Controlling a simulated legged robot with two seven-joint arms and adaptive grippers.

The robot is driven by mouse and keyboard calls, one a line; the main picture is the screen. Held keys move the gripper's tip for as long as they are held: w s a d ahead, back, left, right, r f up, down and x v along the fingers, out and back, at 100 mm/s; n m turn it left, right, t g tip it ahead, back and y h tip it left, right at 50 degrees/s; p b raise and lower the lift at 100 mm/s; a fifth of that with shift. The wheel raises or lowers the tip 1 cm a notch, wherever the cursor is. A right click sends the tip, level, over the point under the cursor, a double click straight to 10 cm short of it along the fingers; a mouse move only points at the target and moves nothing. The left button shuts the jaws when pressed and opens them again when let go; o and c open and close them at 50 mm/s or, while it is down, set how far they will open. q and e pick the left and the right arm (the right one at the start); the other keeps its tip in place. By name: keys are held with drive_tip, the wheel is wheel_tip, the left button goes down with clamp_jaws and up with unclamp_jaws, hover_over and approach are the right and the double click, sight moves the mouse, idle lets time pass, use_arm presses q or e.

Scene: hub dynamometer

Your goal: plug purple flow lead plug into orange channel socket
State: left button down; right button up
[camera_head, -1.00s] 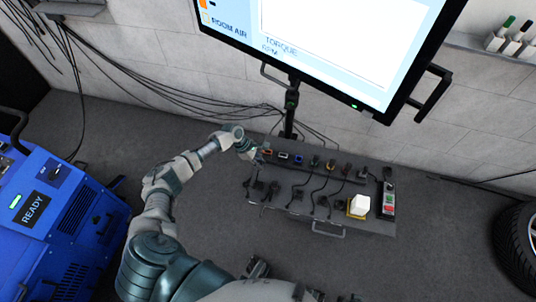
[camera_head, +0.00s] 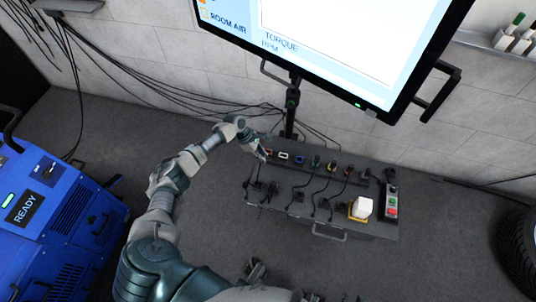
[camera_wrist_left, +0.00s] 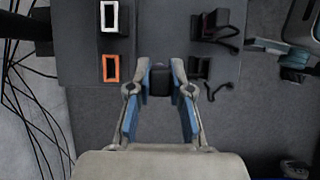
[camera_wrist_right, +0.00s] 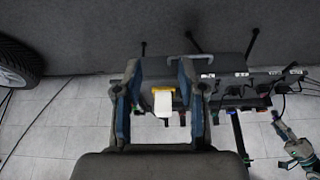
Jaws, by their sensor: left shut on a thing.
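My left gripper (camera_head: 262,154) is at the left end of the bench's back row of sockets. In the left wrist view my left gripper (camera_wrist_left: 160,88) is shut on a dark plug (camera_wrist_left: 160,80); no purple shows on it from here. The orange channel socket (camera_wrist_left: 111,68) is an orange-rimmed slot to the left of the held plug, apart from it. In the head view the orange socket (camera_head: 269,151) is close beside the fingertips and partly hidden by them. My right gripper (camera_wrist_right: 157,95) is open and empty in its wrist view.
A white-rimmed socket (camera_wrist_left: 110,15) lies beside the orange one, with a blue socket (camera_head: 300,160) and others along the row. Black plugs with leads stand at the front. A white block (camera_head: 362,206) and a button box (camera_head: 391,202) are at right. A screen (camera_head: 330,45) overhangs behind.

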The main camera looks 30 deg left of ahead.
use_arm(q)
drive_tip(key=shift+w+a+b, duration=0.2)
drive_tip(key=shift+w+b, duration=0.7)
drive_tip(key=shift+w, duration=0.1)
drive_tip(key=shift+w+a+b, duration=0.25)
drive_tip(key=shift+w+b, duration=0.65)
drive_tip(key=shift+w, duration=0.15)
drive_tip(key=shift+w+a+b, duration=0.2)
drive_tip(key=shift+w+b, duration=0.7)
drive_tip(key=shift+w, duration=0.1)
drive_tip(key=shift+w+a+r+b, duration=0.1)
drive_tip(key=shift+w+a+b, duration=0.05)
drive_tip(key=shift+w+b, duration=0.45)
use_arm(e)
drive_tip(key=w+a+r+t+y, duration=0.2)
drive_tip(key=w+a+r+t, duration=0.1)
drive_tip(key=w+r+t, duration=0.3)
drive_tip(key=w+a+r+t+y, duration=0.1)
drive_tip(key=w+a+r+t, duration=0.2)
drive_tip(key=w+r+t, duration=0.2)
drive_tip(key=shift+w+r+t+y, duration=0.4)
drive_tip(key=shift+w+t, duration=0.7)
drive_tip(key=shift+w, duration=0.65)
use_arm(q)
drive_tip(key=shift+f, duration=0.45)
use_arm(e)
drive_tip(key=shift+w, duration=0.1)
